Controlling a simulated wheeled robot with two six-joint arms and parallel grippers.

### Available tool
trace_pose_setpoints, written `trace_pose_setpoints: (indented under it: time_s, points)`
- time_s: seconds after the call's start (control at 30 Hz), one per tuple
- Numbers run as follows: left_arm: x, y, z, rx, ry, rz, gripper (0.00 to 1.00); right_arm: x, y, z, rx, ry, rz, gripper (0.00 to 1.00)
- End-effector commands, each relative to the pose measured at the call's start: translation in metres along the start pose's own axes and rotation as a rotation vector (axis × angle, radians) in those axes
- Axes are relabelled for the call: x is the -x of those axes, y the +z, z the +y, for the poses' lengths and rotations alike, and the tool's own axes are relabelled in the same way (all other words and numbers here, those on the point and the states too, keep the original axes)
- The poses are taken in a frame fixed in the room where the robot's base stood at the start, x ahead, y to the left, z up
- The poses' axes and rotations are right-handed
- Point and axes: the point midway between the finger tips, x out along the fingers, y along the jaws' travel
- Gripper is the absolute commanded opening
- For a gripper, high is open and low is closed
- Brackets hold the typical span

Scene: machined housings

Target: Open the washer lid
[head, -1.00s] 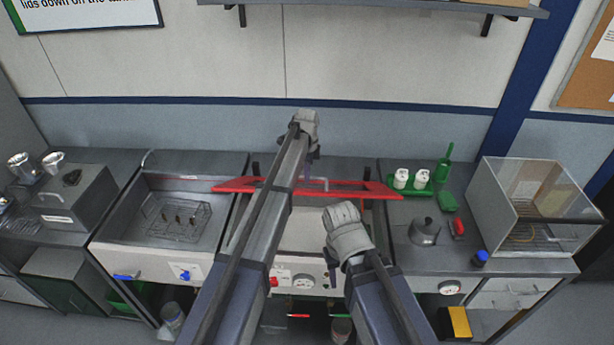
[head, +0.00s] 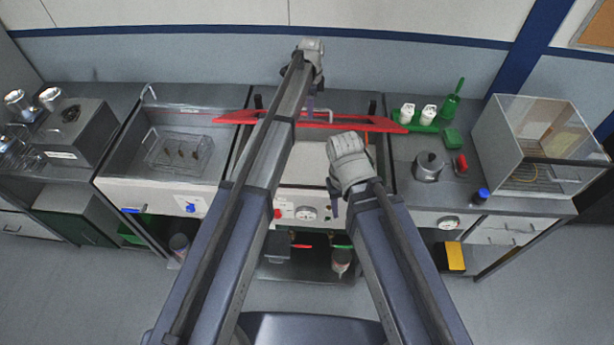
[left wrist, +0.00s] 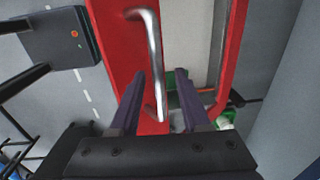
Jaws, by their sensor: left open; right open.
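The washer lid (head: 370,124) is a red frame across the middle unit, with a bent metal handle (head: 322,115). I cannot tell from the head view how far it is raised. My left gripper (head: 311,100) hangs just above the handle, fingers down. In the left wrist view, the red lid (left wrist: 118,45) fills the middle. The metal handle (left wrist: 157,75) passes between the two dark fingers of my open left gripper (left wrist: 160,85), which is not closed on it. My right gripper (head: 335,205) is open and empty in front of the washer, its fingers partly hidden.
A sink-like basin (head: 120,188) with a wire rack (head: 180,152) stands to the left. To the right are white bottles on a green tray (head: 425,125), a metal kettle (head: 429,168), a red-handled item (head: 460,164) and a clear glass box (head: 545,185).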

Motion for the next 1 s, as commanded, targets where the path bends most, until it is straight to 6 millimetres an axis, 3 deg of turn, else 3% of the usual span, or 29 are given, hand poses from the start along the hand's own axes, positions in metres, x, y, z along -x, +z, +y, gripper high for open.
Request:
trace_pose_setpoints:
  time_s: [0.5,1.0]
  points:
    - [-0.076,0.000,0.067,0.000,0.001,0.000,0.47,-0.081,-0.005,-0.007,0.000,0.000,0.000,0.50]
    - [-0.150,0.000,0.109,0.000,-0.003,0.000,0.47,-0.157,-0.009,-0.015,0.000,0.000,0.000,0.50]
